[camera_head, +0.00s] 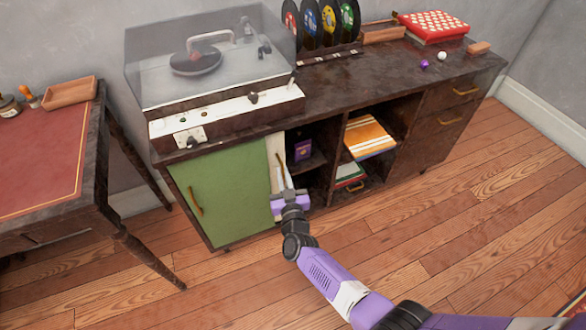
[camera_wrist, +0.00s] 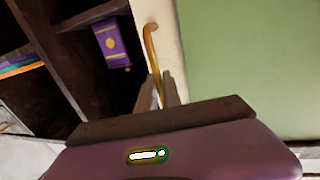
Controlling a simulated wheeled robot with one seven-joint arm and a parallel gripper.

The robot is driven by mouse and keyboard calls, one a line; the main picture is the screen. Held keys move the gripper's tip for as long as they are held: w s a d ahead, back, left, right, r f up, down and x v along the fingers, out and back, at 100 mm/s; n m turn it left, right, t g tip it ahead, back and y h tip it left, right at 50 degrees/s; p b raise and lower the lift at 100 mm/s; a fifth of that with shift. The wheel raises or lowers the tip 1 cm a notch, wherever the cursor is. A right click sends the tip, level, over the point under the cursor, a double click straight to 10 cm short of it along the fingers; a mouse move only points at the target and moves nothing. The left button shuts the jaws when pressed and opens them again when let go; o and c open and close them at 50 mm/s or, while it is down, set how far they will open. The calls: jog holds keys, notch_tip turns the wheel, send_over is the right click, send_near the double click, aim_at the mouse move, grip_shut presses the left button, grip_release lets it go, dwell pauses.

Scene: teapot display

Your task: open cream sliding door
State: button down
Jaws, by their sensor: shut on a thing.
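The cream sliding door (camera_head: 273,151) shows as a narrow upright strip at the right edge of the green door (camera_head: 222,190); the rest of it appears hidden behind the green door. In the wrist view the cream door (camera_wrist: 172,38) carries a curved brass handle (camera_wrist: 151,42). My gripper (camera_head: 284,186) is in front of this strip, and its fingers (camera_wrist: 162,88) are shut on the lower part of the handle. To the right of the cream strip the cabinet is open, showing dark shelves.
A purple box (camera_head: 303,150) stands on a shelf beside the cream door. Orange-striped books (camera_head: 368,138) lie in the compartment further right. A record player (camera_head: 215,65) sits on the cabinet top. A red-topped desk (camera_head: 40,155) stands at the left. The wooden floor in front is clear.

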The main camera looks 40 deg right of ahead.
jog(key=shift+a, duration=0.3)
jog(key=c, duration=1.5)
grip_release()
jog(key=shift+c, duration=0.2)
jog(key=p+v, duration=0.2)
jog(key=v, duration=0.5)
jog(key=shift+s+a, duration=0.2)
jog(key=shift+s, duration=0.1)
